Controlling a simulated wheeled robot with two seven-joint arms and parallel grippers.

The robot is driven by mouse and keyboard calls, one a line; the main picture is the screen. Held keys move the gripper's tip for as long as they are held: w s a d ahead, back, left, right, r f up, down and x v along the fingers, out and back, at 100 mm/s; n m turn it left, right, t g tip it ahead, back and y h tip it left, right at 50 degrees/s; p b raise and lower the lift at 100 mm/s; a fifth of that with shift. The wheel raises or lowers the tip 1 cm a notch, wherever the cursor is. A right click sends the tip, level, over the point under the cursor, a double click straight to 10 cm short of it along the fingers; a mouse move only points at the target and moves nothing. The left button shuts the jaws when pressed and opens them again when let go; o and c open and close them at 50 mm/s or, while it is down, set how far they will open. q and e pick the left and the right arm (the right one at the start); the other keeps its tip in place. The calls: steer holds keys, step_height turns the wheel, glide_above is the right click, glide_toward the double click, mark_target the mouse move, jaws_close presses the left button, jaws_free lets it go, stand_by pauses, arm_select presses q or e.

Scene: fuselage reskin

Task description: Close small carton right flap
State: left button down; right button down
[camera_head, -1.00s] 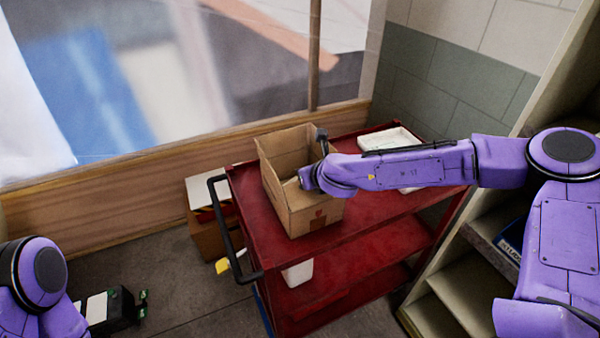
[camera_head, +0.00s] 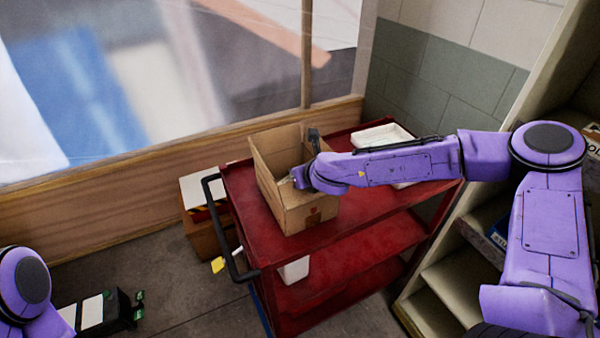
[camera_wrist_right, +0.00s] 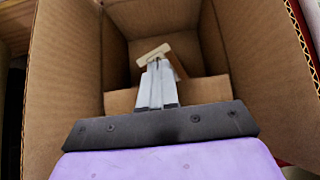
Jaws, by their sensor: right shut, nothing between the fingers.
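The small carton (camera_head: 308,217) is an open brown cardboard box on the top of a red cart (camera_head: 352,215). Tall cardboard panels stand up at its left and back; its right side is partly hidden by my right arm. My right gripper (camera_head: 298,178) is at the carton's opening. In the right wrist view its grey fingers (camera_wrist_right: 157,68) are shut and point into the carton (camera_wrist_right: 68,85), with cardboard walls on both sides. A pale piece shows at the fingertips, and a low cardboard panel (camera_wrist_right: 205,89) lies behind them.
A white tray (camera_head: 382,135) sits at the cart's back right. The cart's black handle (camera_head: 232,262) is at its left. A shelf unit (camera_head: 440,295) stands to the right, a wood-framed window behind. A black case-like object (camera_head: 118,312) is at lower left.

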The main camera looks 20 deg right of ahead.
steer(key=shift+s+f, duration=0.35)
steer(key=shift+s+b, duration=0.35)
steer(key=r+p, duration=0.3)
steer(key=r, duration=0.1)
steer(key=shift+w+r+p, duration=0.2)
steer(key=shift+r+p, duration=0.2)
step_height(320, 180, up, 10)
steer(key=b, duration=0.2)
steer(key=shift+f, duration=0.25)
steer(key=shift+f, duration=0.1)
